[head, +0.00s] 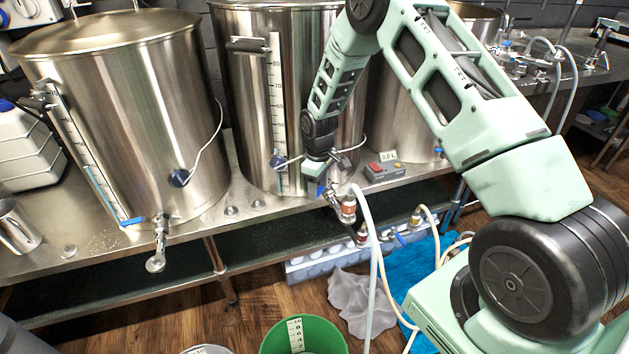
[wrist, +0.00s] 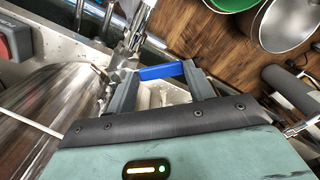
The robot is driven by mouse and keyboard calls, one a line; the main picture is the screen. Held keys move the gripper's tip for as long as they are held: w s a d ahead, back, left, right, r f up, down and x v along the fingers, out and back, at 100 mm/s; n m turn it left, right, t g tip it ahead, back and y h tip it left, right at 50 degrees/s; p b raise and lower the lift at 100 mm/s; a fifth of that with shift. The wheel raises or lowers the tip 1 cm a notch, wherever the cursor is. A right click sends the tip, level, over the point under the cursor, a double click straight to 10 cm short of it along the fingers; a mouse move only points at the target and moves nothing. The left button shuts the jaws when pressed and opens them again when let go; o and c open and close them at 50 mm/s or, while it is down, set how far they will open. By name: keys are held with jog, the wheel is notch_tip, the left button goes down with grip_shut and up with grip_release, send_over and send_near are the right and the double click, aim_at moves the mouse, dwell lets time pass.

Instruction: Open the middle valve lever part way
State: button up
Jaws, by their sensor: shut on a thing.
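The middle kettle (head: 250,110) is a tall steel vessel with a level scale, standing on the steel bench. Its valve, low on the front, has a blue lever (head: 321,189). The same blue lever (wrist: 160,72) lies between my fingertips in the wrist view, spanning from one to the other. My gripper (head: 319,181) is at the valve, below my wrist, and shut on the lever; it also shows in the wrist view (wrist: 159,80). In the head view my gripper hides much of the valve body. A coupling with a pale hose (head: 348,208) sits at the valve's outlet.
A left kettle (head: 130,110) has its own valve (head: 159,240). A grey-and-red control box (head: 385,171) is close right of the middle valve. Pale hoses hang in front of the bench. A green bucket (head: 303,336) and a blue cloth (head: 425,262) are on the floor.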

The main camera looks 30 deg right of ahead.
jog(key=shift+s+d+n+p, duration=0.25)
jog(key=shift+s+n+p, duration=0.1)
jog(key=shift+n, duration=0.45)
jog(key=o, duration=1.4)
jog(key=shift+r, duration=0.1)
notch_tip(320, 180, up, 17)
jog(key=shift+r+p, duration=0.15)
jog(key=shift+p, duration=0.15)
